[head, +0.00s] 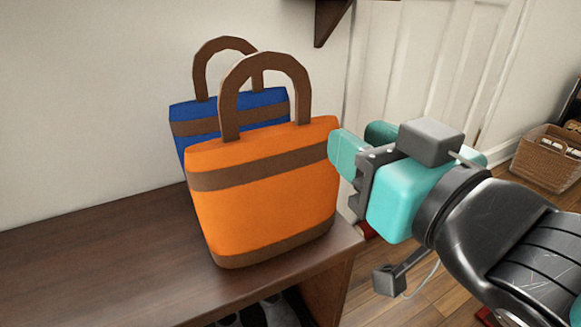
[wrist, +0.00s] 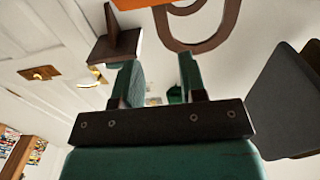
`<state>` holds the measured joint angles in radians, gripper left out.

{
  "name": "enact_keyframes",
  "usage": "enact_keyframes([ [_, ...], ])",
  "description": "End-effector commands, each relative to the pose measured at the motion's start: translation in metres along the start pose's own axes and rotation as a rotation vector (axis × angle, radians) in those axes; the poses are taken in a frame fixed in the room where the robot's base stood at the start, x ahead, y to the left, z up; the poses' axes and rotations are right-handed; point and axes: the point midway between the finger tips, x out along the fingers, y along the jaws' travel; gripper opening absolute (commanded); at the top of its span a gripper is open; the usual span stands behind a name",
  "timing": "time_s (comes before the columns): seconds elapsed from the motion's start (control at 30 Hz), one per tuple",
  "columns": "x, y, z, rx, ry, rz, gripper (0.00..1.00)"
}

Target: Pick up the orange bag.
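The orange bag (head: 270,215) stands upright on the dark wooden bench, with brown bands and a brown arched handle (head: 265,62). In the wrist view its handle (wrist: 198,45) shows at the top, with a sliver of orange (wrist: 143,4) beside it. My gripper (head: 358,142) is just right of the bag's upper right edge, below the handle's top. I cannot tell whether a finger touches the bag. In the wrist view my gripper (wrist: 159,62) has its two fingers apart and nothing between them.
A blue bag (head: 187,112) with a brown handle stands close behind the orange one. The bench (head: 90,270) is bare to the left. A wall bracket (head: 328,20) is above. Shoes (head: 265,312) sit under the bench. A wicker basket (head: 545,160) is on the floor at right.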

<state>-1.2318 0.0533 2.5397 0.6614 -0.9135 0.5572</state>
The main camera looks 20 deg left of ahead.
Motion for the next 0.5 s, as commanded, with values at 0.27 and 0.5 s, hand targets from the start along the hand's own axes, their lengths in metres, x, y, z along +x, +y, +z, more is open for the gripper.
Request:
enact_keyframes([
  [0.27, 0.018, -0.003, -0.004, -0.01, -0.008, -0.015, 0.38],
  [0.5, 0.037, -0.004, -0.003, -0.011, -0.008, -0.018, 0.38],
])
